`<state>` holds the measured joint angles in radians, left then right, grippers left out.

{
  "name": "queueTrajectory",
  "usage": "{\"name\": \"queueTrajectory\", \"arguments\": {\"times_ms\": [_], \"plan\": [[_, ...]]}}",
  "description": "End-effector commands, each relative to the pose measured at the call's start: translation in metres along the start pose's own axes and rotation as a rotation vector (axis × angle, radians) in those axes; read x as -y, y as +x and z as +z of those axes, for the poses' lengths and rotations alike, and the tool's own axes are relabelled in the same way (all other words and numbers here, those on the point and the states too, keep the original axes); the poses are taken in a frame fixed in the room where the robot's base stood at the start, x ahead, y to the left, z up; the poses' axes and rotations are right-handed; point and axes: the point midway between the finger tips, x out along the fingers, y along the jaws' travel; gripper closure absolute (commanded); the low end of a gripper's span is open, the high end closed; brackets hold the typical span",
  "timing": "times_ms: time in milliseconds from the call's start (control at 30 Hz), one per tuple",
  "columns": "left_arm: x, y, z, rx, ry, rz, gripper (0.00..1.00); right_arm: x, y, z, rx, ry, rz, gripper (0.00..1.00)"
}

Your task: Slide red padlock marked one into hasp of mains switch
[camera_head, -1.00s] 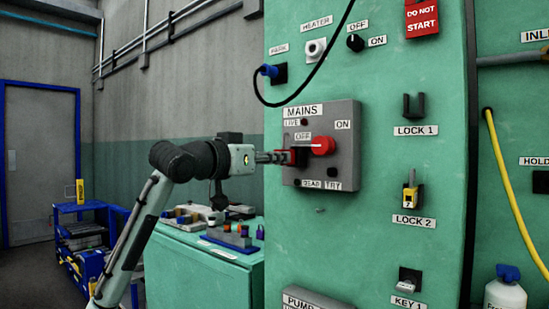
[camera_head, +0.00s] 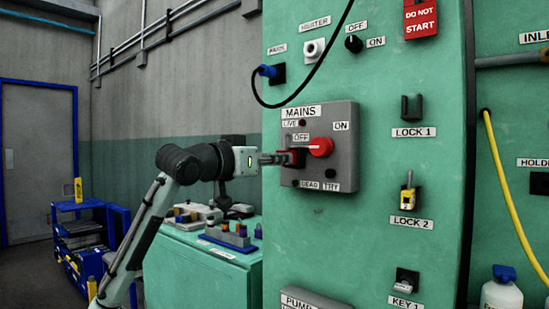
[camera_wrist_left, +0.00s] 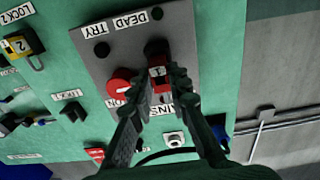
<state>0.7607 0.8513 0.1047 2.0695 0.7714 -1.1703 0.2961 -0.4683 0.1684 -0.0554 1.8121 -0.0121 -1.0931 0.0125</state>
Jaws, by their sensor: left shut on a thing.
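The red padlock (camera_head: 293,157) is between the fingers of my left gripper (camera_head: 284,158), at the left part of the grey mains switch box (camera_head: 345,166). In the left wrist view the gripper (camera_wrist_left: 165,82) is shut on the padlock (camera_wrist_left: 157,72), which has a white label; its mark is too small to read surely. The red rotary knob (camera_head: 320,147) of the mains switch is just right of the padlock, its pointer towards OFF. The hasp and the padlock's shackle are hidden or too dark to tell whether they are engaged. My right gripper is not in view.
A yellow padlock marked 2 (camera_head: 408,197) hangs at LOCK 2; the LOCK 1 holder (camera_head: 412,107) is empty. A black cable (camera_head: 300,98) loops above the mains box. A green bench (camera_head: 205,262) with a padlock rack (camera_head: 230,239) stands below my left arm.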

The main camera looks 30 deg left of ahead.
Motion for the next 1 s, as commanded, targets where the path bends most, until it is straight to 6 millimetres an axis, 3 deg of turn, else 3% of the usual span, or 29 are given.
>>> {"name": "queueTrajectory", "arguments": {"times_ms": [933, 967, 1000], "plan": [[0.0, 0.024, -0.001, -0.002, 0.0, 0.0, 1.0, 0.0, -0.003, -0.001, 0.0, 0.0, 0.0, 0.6], [0.0, 0.023, -0.001, -0.002, 0.001, 0.0, 0.81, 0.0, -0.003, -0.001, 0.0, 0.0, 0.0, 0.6], [0.0, 0.023, -0.001, -0.003, 0.001, 0.0, 0.76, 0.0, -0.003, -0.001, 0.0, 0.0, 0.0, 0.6]]}}
